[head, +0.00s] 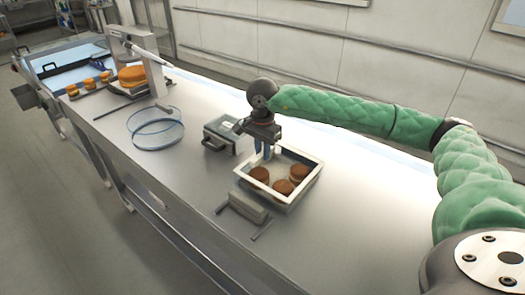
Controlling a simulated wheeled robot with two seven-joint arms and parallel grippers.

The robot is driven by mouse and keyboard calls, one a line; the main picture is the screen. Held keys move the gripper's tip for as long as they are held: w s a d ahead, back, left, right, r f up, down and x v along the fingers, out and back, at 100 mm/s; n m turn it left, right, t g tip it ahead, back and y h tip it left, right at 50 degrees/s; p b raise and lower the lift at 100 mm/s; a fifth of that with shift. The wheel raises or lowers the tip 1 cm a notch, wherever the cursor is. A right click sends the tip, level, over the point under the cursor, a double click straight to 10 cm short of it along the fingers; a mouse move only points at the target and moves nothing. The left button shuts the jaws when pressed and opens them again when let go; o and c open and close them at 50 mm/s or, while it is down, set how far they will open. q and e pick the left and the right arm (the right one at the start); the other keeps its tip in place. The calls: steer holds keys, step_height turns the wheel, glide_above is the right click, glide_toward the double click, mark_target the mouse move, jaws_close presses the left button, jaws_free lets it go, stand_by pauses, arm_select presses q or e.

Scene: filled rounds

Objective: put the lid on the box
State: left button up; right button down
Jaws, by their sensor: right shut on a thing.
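The box (312,178) is an open, shallow, pale tray-like box on the table, with several brown rounds (299,171) in it. My right gripper (264,157) points down over its back left corner. Its blue fingers are shut and reach down to a brown round (258,174) at that corner; they seem to hold it, though the contact is too small to see clearly. I cannot make out a lid for certain. My left gripper is out of view.
A small grey device (221,133) stands just behind the box and a grey block with thin bars (248,207) in front. Clear round dishes (156,128) lie farther left. A white stand (137,60) with a large orange round (131,76) is beyond. The table front right is clear.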

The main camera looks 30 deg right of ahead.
steer(key=shift+f+b, duration=0.15)
steer(key=shift+b, duration=0.15)
steer(key=c, duration=0.8)
jaws_free()
steer(key=shift+o, duration=0.2)
steer(key=shift+r+p, duration=0.4)
steer(key=shift+r, duration=3.15)
